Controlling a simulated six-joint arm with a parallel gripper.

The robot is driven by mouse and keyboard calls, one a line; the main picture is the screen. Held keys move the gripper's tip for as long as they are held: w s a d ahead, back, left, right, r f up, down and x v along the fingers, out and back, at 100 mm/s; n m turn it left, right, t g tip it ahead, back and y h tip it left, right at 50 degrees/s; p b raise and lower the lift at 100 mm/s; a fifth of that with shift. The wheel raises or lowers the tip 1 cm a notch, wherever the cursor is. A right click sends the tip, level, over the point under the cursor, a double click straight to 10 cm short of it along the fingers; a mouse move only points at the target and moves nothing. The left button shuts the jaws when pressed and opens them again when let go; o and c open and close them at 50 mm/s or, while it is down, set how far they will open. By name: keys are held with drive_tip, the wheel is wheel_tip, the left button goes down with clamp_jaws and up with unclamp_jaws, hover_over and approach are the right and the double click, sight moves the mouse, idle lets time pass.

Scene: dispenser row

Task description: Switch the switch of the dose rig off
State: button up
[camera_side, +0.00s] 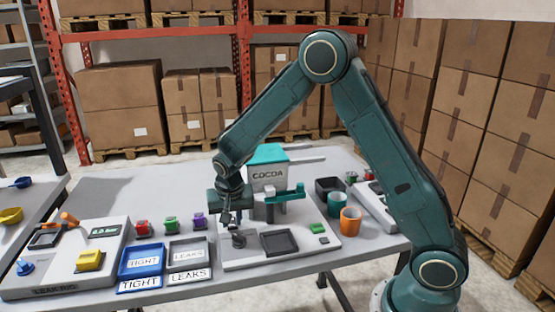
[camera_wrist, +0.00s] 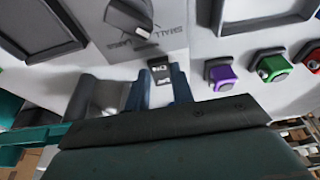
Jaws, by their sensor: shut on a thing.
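The dose rig (camera_side: 225,264) is the light grey base with the white COCOA hopper (camera_side: 268,178) and its teal lid, mid-table in the side view. My gripper (camera_side: 229,217) points down over the rig's left part. In the wrist view my gripper (camera_wrist: 160,77) has its two blue-grey fingers on either side of the small black switch (camera_wrist: 160,68), shut on it. White lettering, upside down and apparently ON, shows on the switch. The switch's lever is largely hidden, and in the side view my gripper covers the switch.
A dark knob (camera_side: 239,240) and a black square tray (camera_side: 279,242) sit close by on the rig. Red (camera_side: 142,228), green (camera_side: 171,224) and purple (camera_side: 200,220) small blocks stand to the left. Blue (camera_side: 141,261) and grey (camera_side: 188,254) trays lie in front of them. Orange (camera_side: 351,220) and teal (camera_side: 336,205) cups stand right.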

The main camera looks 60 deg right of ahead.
drive_tip(key=o, duration=1)
drive_tip(key=v, duration=1.3)
drive_tip(key=shift+s+a+r, duration=0.1)
drive_tip(key=shift+r, duration=0.3)
